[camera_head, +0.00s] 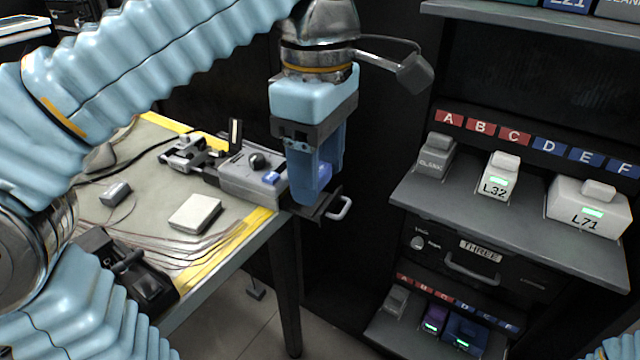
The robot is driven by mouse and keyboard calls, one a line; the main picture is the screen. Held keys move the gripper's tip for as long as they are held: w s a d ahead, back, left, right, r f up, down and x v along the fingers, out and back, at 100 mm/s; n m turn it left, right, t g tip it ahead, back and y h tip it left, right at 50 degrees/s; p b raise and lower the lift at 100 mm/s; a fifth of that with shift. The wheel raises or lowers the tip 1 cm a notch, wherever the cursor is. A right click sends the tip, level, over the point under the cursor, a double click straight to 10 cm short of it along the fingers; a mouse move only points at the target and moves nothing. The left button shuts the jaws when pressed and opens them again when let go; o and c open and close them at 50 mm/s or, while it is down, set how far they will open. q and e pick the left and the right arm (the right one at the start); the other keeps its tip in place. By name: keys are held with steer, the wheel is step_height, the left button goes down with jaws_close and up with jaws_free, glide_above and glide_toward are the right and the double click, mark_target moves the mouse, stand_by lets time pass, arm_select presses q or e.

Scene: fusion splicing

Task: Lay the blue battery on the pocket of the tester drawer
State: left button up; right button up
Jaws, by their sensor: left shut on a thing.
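My left gripper (312,192) points down over the front corner of the work table. It is shut on the blue battery (325,178), which shows only partly between and behind the fingers. The grey tester (248,180) sits at the table corner, with a black knob on top. Its dark drawer (318,212) is pulled out past the table edge, with a pale handle (345,208) at the right. The gripper is above or at the drawer and hides most of it, including the pocket. I cannot tell whether the battery touches the drawer. My right gripper is out of view.
The work table (150,215) holds a white block (195,213), loose cables and a black device (140,275). A shelf rack (480,210) at the right carries labelled grey and white blocks, with a drawer marked THREE (475,265) below. A dark gap lies between table and rack.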

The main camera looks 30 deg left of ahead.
arm_select(q)
steer(key=w+a+f, duration=0.2)
steer(key=w, duration=0.1)
steer(key=w+a+f, duration=0.2)
steer(key=w+f, duration=0.1)
steer(key=w+a+f, duration=0.2)
steer(key=w, duration=0.1)
steer(key=shift+w+f, duration=0.25)
steer(key=f, duration=0.1)
steer(key=w+f, duration=0.1)
steer(key=f, duration=0.1)
steer(key=a+f, duration=0.1)
steer(key=shift+w+f+b, duration=0.2)
steer(key=shift+w+b, duration=0.05)
steer(key=shift+b, duration=0.1)
steer(key=shift+f, duration=0.35)
steer(key=shift+f, duration=0.1)
steer(key=shift+f+b, duration=0.4)
steer(key=shift+f, duration=0.15)
